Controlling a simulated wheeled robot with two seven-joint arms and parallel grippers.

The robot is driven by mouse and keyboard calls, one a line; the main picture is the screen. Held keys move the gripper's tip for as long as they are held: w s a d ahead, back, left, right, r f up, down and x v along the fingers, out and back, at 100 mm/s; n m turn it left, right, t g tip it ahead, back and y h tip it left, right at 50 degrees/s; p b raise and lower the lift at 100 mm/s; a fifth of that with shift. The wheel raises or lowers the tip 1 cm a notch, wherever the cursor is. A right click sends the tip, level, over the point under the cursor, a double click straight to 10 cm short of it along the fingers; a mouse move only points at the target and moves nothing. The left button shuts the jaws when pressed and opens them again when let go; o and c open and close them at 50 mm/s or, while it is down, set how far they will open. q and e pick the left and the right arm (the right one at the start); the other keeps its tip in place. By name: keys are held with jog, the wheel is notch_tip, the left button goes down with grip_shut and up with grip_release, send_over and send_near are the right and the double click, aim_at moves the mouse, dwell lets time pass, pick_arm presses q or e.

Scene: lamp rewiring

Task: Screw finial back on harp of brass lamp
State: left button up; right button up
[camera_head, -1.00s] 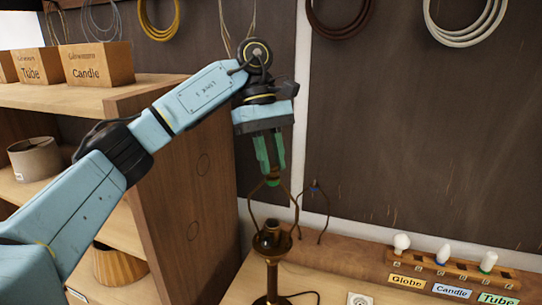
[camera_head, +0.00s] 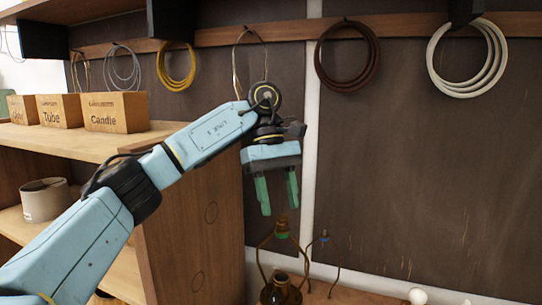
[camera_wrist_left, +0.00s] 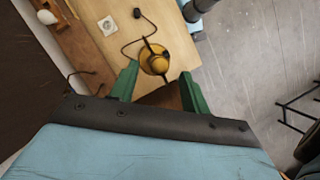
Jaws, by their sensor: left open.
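The brass lamp (camera_head: 280,290) stands at the bottom of the head view, its lower part cut off. Its harp (camera_head: 262,262) rises upright from it. A small amber-brown finial (camera_head: 282,222) with a green part under it sits at the top of the harp; whether its thread is tight cannot be told. My left gripper (camera_head: 279,209) points down, open, with its green fingers apart just above the finial. In the left wrist view, the lamp (camera_wrist_left: 155,63) shows from above beyond the open fingertips. My right gripper is not in view.
A second harp-like wire (camera_head: 325,240) with a blue top stands close on the right. A wooden shelf unit (camera_head: 190,225) with boxes is on the left. Wire coils (camera_head: 348,56) hang on the back wall.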

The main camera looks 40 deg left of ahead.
pick_arm(q)
jog(key=v, duration=1.1)
dwell(0.4)
